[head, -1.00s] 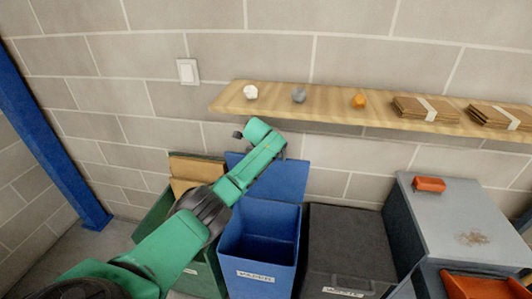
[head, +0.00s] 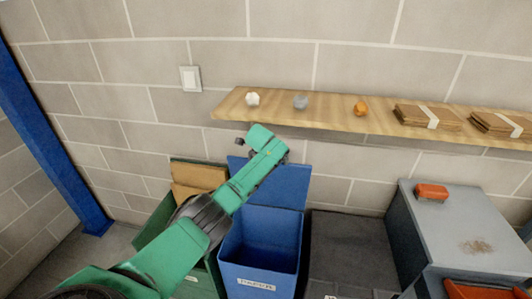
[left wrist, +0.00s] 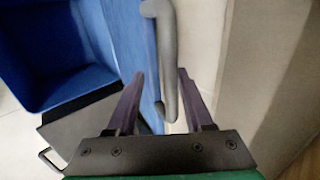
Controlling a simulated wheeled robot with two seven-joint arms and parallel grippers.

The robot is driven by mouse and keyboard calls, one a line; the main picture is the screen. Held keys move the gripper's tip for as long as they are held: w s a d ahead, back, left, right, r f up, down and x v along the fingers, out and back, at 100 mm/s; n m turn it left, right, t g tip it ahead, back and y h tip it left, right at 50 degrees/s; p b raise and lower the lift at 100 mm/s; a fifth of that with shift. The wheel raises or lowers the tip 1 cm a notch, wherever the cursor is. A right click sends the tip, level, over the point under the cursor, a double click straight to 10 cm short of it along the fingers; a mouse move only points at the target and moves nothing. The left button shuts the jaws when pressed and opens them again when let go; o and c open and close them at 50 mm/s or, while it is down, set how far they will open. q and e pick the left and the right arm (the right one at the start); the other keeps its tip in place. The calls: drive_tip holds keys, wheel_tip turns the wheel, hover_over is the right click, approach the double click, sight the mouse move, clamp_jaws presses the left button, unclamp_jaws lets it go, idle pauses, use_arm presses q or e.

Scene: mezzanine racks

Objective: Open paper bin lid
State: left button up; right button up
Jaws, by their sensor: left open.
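The blue paper bin (head: 258,262) stands against the wall with its mouth uncovered, and its label reads PAPER. Its blue lid (head: 290,187) is raised upright behind the mouth. In the left wrist view a grey bar handle (left wrist: 168,45) runs along the edge of the blue lid (left wrist: 138,35). My left gripper (left wrist: 160,75) is open, with one finger on each side of the handle's lower part; I cannot tell whether they touch it. In the head view my green arm covers part of the lid and hides the fingers. My right gripper is out of view.
A green bin with cardboard (head: 197,177) stands left of the paper bin, and a dark lidded bin (head: 350,250) right of it. A wooden shelf (head: 330,121) with small items runs above. A grey cabinet (head: 455,225) stands at the right, a blue post (head: 45,130) at the left.

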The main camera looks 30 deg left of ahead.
use_arm(q)
drive_tip(key=b+v, duration=0.1)
drive_tip(key=v, duration=1.3)
drive_tip(key=shift+b, duration=0.3)
